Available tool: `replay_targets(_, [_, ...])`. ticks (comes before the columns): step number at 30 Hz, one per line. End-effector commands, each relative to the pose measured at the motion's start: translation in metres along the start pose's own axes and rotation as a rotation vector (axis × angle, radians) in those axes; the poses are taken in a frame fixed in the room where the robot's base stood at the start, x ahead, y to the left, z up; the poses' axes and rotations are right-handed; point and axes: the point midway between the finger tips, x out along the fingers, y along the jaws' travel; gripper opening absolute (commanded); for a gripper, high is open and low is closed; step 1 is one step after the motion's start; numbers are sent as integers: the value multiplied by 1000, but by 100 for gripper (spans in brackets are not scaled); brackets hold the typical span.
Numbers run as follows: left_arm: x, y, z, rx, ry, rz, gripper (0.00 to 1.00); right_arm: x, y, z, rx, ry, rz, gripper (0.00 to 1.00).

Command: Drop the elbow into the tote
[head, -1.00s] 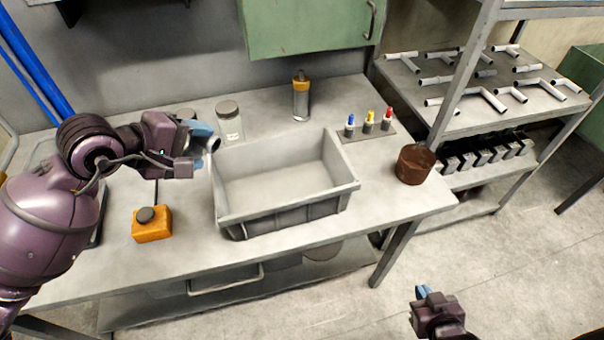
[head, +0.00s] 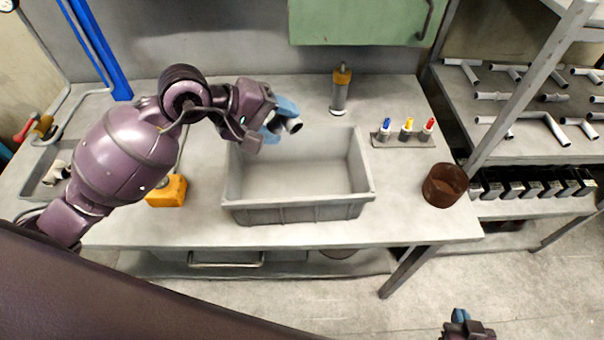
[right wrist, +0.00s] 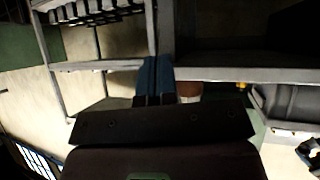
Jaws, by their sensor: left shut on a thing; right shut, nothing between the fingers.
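The grey tote (head: 298,212) stands open on the workbench, and the part of its floor that I see is bare. My left gripper (head: 279,121) has blue fingers shut on the elbow (head: 292,125), a short pale pipe piece with a dark open end. The fingers hide part of the elbow. My right gripper (head: 460,316) is shut and empty, low in front of the bench at the right. Its blue fingers also show together in the right wrist view (right wrist: 155,80).
An orange box (head: 167,191) stands left of the tote. Behind it is an orange-capped cylinder (head: 341,90). To the right are a holder with coloured markers (head: 405,140) and a brown pot (head: 444,186). A rack (head: 500,140) with pipe pieces stands further right.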

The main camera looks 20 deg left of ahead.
Motion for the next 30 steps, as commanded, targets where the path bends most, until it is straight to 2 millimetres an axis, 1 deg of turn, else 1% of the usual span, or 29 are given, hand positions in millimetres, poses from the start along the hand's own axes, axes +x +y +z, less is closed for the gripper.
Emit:
replay_targets(1, [4, -6, 0, -4, -2, 0, 26, 1, -1, 4, 2, -4, -1, 0])
replay_targets(6, [16, -21, 0, -6, -2, 0, 26, 5, -3, 12, 4, -14, -3, 0])
replay_targets(12, [26, -36, -1, -5, -1, 0, 26, 9, -4, 12, 1, -12, -5, 0])
replay_targets(18, [31, -43, -1, -3, 0, 1, 26, 13, -4, 8, -4, 0, -8, 0])
replay_targets(27, [31, -43, -2, -2, 1, 1, 26, 11, -2, 5, -10, 4, -7, 0])
replay_targets(28, [31, -43, -2, -2, 1, 1, 57, 11, -2, 5, -10, 4, -7, 0])
replay_targets(30, [31, -43, -2, -2, 1, 1, 68, 11, -2, 6, -10, 2, -7, 0])
